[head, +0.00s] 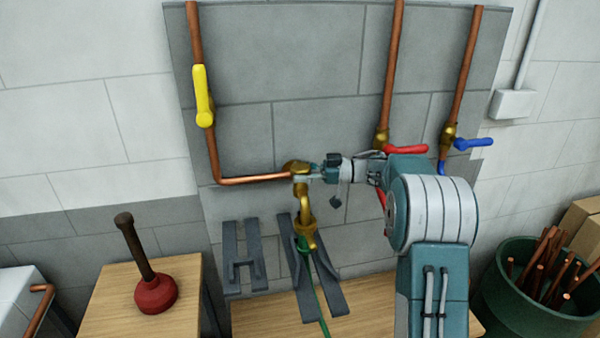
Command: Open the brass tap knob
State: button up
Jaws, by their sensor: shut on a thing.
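The brass tap (304,204) sits at the end of a horizontal copper pipe, in the middle of the head view. Its spout points down and a green hose (318,290) hangs from it. My gripper (308,173) reaches in from the right at the top of the tap, where the knob is. It is shut on the brass tap knob (297,167). The fingers cover part of the knob, so its turned angle cannot be told.
A yellow lever (203,95) is on the left pipe. Red (405,149) and blue (474,143) levers are close to my arm. A red plunger (155,292) stands on a wooden surface at left. A green bin (530,295) of copper pipes stands at right. Grey brackets (243,257) are below the tap.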

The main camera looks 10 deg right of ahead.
jog(key=shift+w+r, duration=0.1)
jog(key=shift+r, duration=0.05)
jog(key=o, duration=1.1)
jog(key=shift+o, duration=0.2)
jog(key=shift+d, duration=0.15)
jog(key=s+d, duration=0.2)
jog(key=d, duration=0.9)
jog(key=shift+s+d, duration=0.15)
jog(key=shift+d, duration=0.2)
